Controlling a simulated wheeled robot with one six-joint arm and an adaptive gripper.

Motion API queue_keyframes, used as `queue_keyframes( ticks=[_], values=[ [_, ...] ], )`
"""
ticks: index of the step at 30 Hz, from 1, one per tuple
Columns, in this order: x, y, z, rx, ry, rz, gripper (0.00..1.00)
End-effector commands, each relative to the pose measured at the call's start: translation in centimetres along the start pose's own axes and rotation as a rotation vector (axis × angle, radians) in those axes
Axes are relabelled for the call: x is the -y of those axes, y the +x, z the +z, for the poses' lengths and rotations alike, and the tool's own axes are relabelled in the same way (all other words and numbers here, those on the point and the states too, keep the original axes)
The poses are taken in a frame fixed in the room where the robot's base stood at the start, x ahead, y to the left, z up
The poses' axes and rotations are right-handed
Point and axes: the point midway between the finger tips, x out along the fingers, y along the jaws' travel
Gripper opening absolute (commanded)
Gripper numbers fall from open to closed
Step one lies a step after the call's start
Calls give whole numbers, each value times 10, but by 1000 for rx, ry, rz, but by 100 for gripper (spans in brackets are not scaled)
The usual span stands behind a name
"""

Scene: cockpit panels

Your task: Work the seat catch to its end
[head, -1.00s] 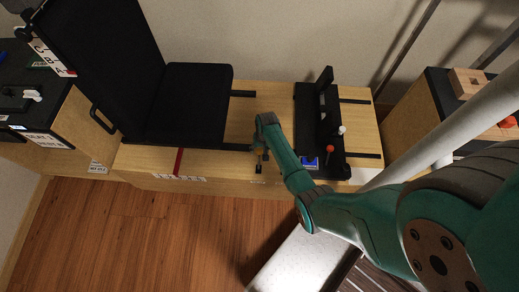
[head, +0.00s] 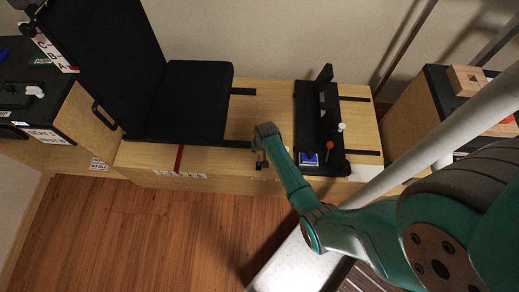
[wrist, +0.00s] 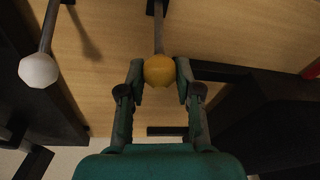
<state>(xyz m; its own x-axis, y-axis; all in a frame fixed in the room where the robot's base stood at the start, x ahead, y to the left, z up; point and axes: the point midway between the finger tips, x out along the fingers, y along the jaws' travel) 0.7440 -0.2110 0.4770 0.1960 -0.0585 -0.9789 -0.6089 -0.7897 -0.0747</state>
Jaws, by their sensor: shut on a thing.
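My gripper (wrist: 160,80) has its two fingers closed on a yellow ball knob (wrist: 159,70), one finger on each side. The knob sits on the end of a thin grey rod, which I take as the seat catch. In the head view my gripper (head: 260,160) is low at the front of the wooden bench, right of the black seat (head: 188,100). The knob is mostly hidden there by the gripper and too small to make out. The seat stands on the bench with its tall back to the left.
A black console (head: 308,120) with a white knob (head: 340,127), a red knob (head: 329,146) and a blue button (head: 309,158) stands right of my gripper. The white knob also shows in the wrist view (wrist: 38,70). A red strip (head: 179,158) marks the bench front. Floor in front is clear.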

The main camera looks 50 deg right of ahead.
Motion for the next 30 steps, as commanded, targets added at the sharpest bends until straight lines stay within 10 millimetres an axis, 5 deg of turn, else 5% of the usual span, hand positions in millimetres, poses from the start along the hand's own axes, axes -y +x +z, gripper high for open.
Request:
queue_keyframes(
  ticks=[21,30],
  values=[
    [16,-10,59,-520,-71,122,0],
    [19,-6,73,-528,-66,123,0]
  ],
)
